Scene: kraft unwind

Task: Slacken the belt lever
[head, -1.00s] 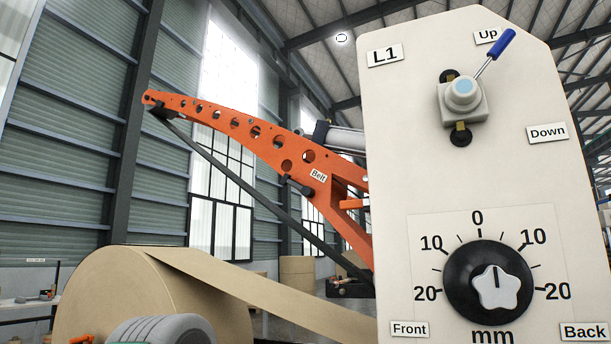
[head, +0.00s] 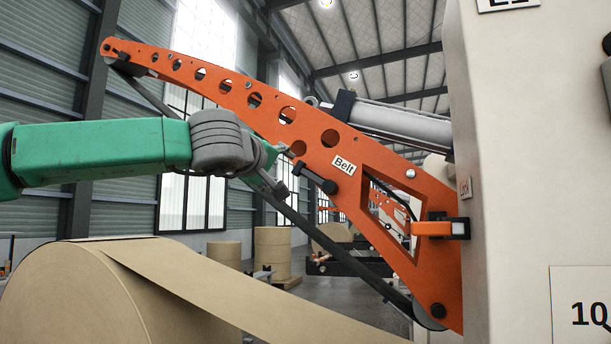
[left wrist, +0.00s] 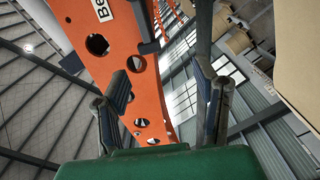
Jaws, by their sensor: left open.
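The orange arm labelled Belt (head: 225,88) slopes down from upper left to lower right. A short black handle (head: 316,179) sticks out of it beside the Belt label (head: 344,165); I take it for the belt lever. My left gripper (head: 281,170) comes in from the left, close to the handle's left end, with a small gap. Its fingers are apart with nothing held. In the left wrist view the open fingers (left wrist: 162,95) stand either side of the orange arm (left wrist: 112,45), and the dark handle (left wrist: 150,47) lies ahead between them. My right gripper is out of view.
A large kraft roll (head: 70,295) with its web (head: 230,295) runs below my arm. A dark belt strap (head: 325,243) runs under the orange arm. A grey cylinder (head: 400,122) sits behind it. A pale control panel (head: 520,180) stands close at the right, with an orange handle (head: 432,228) beside it.

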